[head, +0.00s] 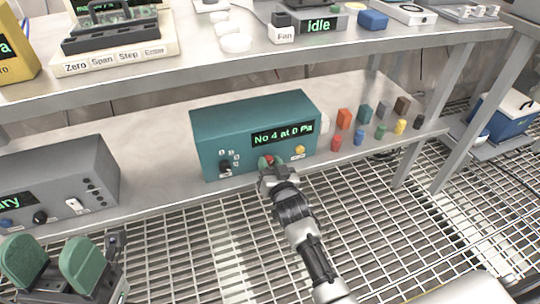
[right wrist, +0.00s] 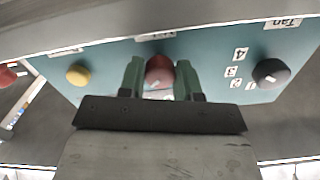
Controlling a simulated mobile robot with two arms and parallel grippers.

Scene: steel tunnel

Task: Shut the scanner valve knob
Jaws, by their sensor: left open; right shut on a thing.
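The scanner is a teal box (head: 225,125) on the lower shelf, its display reading "No 4 at 0 Pa". A red knob sits low on its front, between my right gripper's green fingers (head: 265,162). In the right wrist view the red knob (right wrist: 159,72) shows between the fingers (right wrist: 158,80), which are shut on it; a pale mark on it is partly visible. A black selector knob (head: 225,166) with numbers around it and a yellow knob (head: 299,150) flank it. My left gripper (head: 54,262) is open and empty at the lower left.
A grey box (head: 75,170) stands left of the scanner on the same shelf. Several small coloured blocks and cylinders (head: 359,136) stand to its right. Grating floor lies in front.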

